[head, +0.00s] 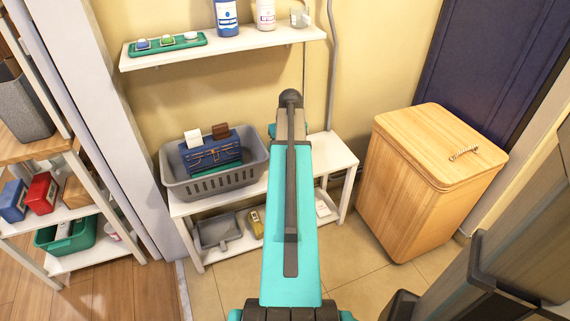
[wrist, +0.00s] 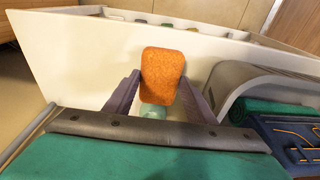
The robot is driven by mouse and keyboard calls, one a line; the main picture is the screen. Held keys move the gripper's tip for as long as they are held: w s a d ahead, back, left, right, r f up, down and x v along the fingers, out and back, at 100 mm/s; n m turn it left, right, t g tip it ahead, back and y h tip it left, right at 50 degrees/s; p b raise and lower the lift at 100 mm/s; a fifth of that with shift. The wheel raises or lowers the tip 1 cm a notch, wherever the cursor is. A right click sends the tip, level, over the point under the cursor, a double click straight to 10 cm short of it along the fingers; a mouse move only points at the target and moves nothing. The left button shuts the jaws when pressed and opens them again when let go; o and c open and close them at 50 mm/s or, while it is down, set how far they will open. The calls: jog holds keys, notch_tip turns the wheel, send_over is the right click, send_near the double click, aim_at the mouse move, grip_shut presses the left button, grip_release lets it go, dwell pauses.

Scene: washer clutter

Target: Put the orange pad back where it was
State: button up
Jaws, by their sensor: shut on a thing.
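The orange pad (wrist: 162,72) is a rough, rounded block in the wrist view. My gripper (wrist: 158,84) is shut on it, with one grey-purple finger on each side. The pad stands out in front of a white surface (wrist: 75,50). A pale green rounded thing (wrist: 153,111) shows just below it, partly hidden. In the head view my own teal arm covers the middle, and the pad and gripper are hidden behind it.
A grey basket (head: 178,190) holding a blue case (head: 212,157) stands on a white bench (head: 183,208). A wall shelf (head: 240,45) holds bottles and a green tray (head: 165,48). A wooden hamper (head: 400,185) stands right; a shelf unit (head: 90,262) stands left.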

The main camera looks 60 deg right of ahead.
jog(key=shift+f, duration=0.45)
jog(key=shift+f+b, duration=0.45)
jog(key=shift+f, duration=1.4)
jog(key=shift+f, duration=0.1)
jog(key=o, duration=1.1)
jog(key=r, duration=0.4)
jog(key=s+r+p, duration=0.1)
jog(key=r, duration=0.3)
jog(key=a+r+p, duration=0.1)
jog(key=r, duration=0.3)
jog(key=shift+s, duration=0.3)
